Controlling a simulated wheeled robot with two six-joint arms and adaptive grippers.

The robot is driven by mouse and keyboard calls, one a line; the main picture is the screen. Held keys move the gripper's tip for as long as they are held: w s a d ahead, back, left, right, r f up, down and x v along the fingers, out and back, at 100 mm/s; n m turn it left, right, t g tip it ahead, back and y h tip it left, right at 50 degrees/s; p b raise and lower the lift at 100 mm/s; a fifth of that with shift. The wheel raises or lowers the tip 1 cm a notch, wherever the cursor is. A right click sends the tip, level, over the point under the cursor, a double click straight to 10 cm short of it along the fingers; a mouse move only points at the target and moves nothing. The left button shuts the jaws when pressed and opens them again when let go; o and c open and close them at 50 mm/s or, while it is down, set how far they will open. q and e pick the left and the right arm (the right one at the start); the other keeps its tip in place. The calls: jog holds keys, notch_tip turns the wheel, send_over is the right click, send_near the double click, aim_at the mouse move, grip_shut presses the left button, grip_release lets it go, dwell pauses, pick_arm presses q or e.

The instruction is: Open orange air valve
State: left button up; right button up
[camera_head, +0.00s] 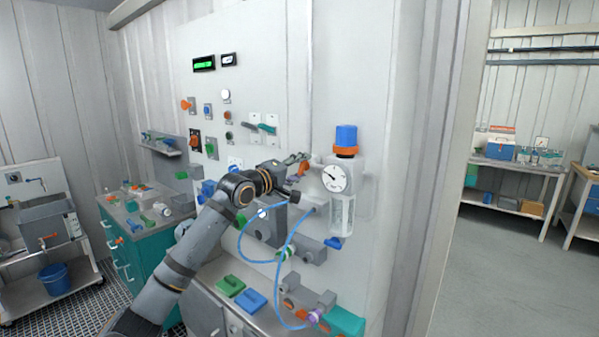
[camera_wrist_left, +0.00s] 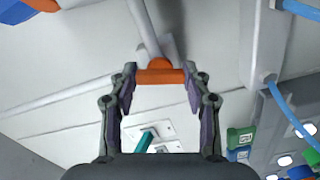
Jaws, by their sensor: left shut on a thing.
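The orange air valve handle (camera_head: 304,169) is on the pipe just left of the round gauge. In the left wrist view, the orange handle (camera_wrist_left: 160,76) lies crosswise between my two fingertips, with a grey pipe behind it. My left gripper (camera_head: 296,160) reaches up to the valve; in the left wrist view, its fingers (camera_wrist_left: 160,74) are shut on the handle's two ends. In the head view the gripper partly hides the valve. My right gripper is in neither view.
Right of the valve stand a blue-topped regulator (camera_head: 346,136), a gauge (camera_head: 336,178) and a clear bowl (camera_head: 342,216). Blue hoses (camera_head: 281,265) loop below my arm. Open floor (camera_head: 490,270) lies at the right.

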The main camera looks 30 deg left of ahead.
pick_arm(q)
jog(key=shift+n, duration=0.9)
jog(key=o, duration=1.2)
jog(key=shift+c, duration=0.2)
